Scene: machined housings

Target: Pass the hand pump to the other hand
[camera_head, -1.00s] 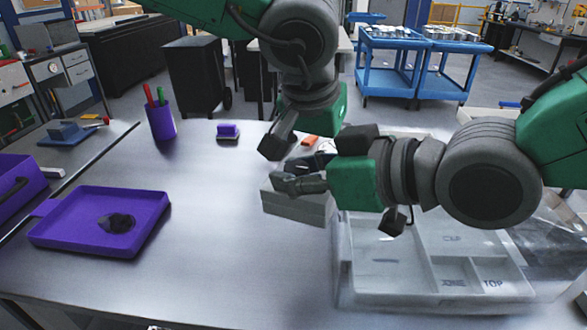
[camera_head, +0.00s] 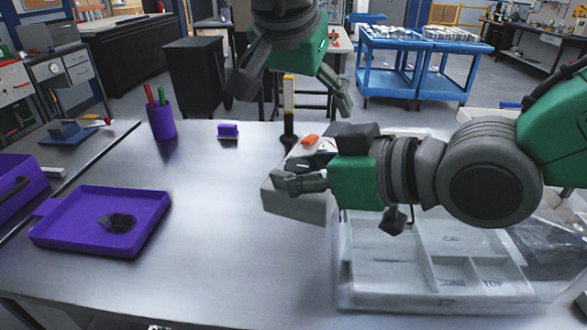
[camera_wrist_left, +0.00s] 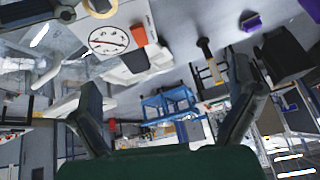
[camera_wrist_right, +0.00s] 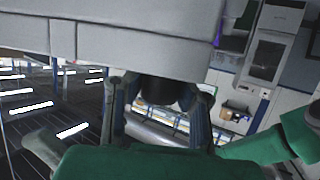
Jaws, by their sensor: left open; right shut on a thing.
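My right gripper (camera_head: 288,182) is shut, level with the grey block (camera_head: 298,206) over the middle of the table. In the right wrist view a dark rounded part (camera_wrist_right: 158,92) sits between its fingers, close beside the large grey block (camera_wrist_right: 120,35). I take this dark part to be the hand pump. Most of it is hidden, and I cannot tell whether the block belongs to it. My left gripper (camera_head: 292,92) is open and empty, higher up and farther back. Its spread fingers (camera_wrist_left: 165,118) hold nothing in the left wrist view.
A yellow and black upright tool (camera_head: 289,105) stands nearby. A clear divided case (camera_head: 440,295) is at right. A purple tray (camera_head: 70,235) and pen cup (camera_head: 161,122) are at left. The table's centre-left is clear.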

